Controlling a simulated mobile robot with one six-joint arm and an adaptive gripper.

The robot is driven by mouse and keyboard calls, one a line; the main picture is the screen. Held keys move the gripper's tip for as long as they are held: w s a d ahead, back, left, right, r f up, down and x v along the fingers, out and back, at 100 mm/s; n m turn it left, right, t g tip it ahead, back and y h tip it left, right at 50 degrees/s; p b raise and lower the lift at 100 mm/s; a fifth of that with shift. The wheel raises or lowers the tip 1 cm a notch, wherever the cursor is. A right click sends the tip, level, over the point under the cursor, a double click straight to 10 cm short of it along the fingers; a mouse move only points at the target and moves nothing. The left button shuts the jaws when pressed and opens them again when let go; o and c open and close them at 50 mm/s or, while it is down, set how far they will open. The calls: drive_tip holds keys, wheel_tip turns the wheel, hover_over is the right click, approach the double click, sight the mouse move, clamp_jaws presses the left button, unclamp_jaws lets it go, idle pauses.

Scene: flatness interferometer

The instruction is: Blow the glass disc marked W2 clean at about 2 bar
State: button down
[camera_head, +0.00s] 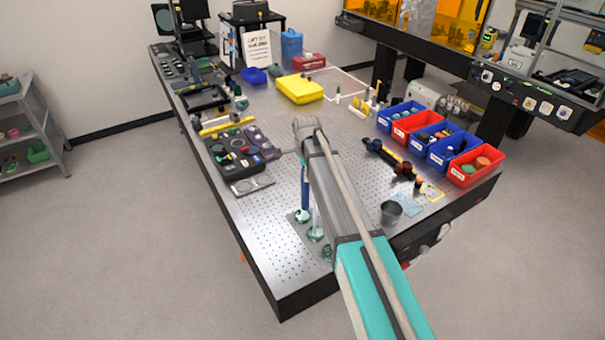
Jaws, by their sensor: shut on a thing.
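My arm reaches over the perforated table (250,215) from the lower right. My gripper (304,168) points down beside the forearm and is mostly hidden by it. It is shut on a slim blue tool (305,193) that hangs upright, probably an air blower. The tool's lower end is just above or at a pale green glass disc (302,216); I cannot tell if they touch. A second glass disc (316,234) and a third (327,252) lie in a row toward the near edge, partly covered by my arm. The W2 mark and any pressure reading are too small to make out.
A black tray of small parts (262,172) lies left of my arm. Blue and red bins (468,167) line the right edge, with a grey cup (391,212) nearer. A yellow case (299,89) stands farther back. The near left table corner is clear.

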drive_tip(key=shift+d, duration=0.35)
drive_tip(key=shift+w+a, duration=0.7)
drive_tip(key=shift+w, duration=0.25)
idle(1.2)
drive_tip(key=shift+s+a, duration=0.7)
drive_tip(key=shift+a, duration=0.25)
idle(1.5)
